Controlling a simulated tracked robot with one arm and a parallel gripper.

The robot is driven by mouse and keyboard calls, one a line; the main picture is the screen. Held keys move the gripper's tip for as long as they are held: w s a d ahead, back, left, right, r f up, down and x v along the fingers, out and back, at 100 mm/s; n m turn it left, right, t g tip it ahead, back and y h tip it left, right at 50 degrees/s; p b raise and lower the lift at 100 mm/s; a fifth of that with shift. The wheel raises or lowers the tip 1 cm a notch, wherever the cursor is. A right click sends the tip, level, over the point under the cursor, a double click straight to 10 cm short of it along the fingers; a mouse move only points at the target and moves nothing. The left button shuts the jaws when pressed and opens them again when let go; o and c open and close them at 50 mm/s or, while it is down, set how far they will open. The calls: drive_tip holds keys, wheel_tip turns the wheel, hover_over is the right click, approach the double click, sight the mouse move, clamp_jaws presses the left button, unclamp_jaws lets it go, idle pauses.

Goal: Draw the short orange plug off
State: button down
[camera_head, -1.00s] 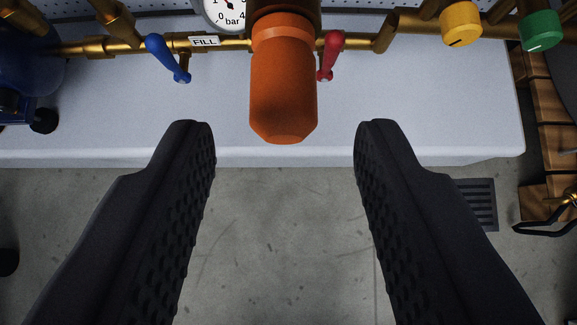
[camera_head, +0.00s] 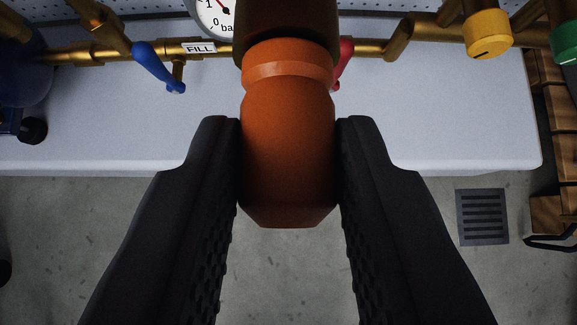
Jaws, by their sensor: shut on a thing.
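The short orange plug (camera_head: 288,150) hangs in the middle of the view, its upper end against a dark brown fitting (camera_head: 287,28). Its lower, tapered end points toward me. My gripper (camera_head: 288,135) is shut on the plug, with one black finger against its left side and one against its right side. The plug's far side and the inside of its joint with the fitting are hidden.
A brass pipe with a FILL label (camera_head: 199,48) runs behind. A blue lever (camera_head: 157,67) is left of the plug, and a red lever (camera_head: 344,58) is partly hidden at right. A yellow knob (camera_head: 487,34) and green knob (camera_head: 565,42) are further right. A white bench (camera_head: 440,130) lies below.

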drive_tip(key=shift+s, duration=0.2)
drive_tip(key=s, duration=0.5)
idle(0.6)
drive_tip(key=shift+r, duration=0.15)
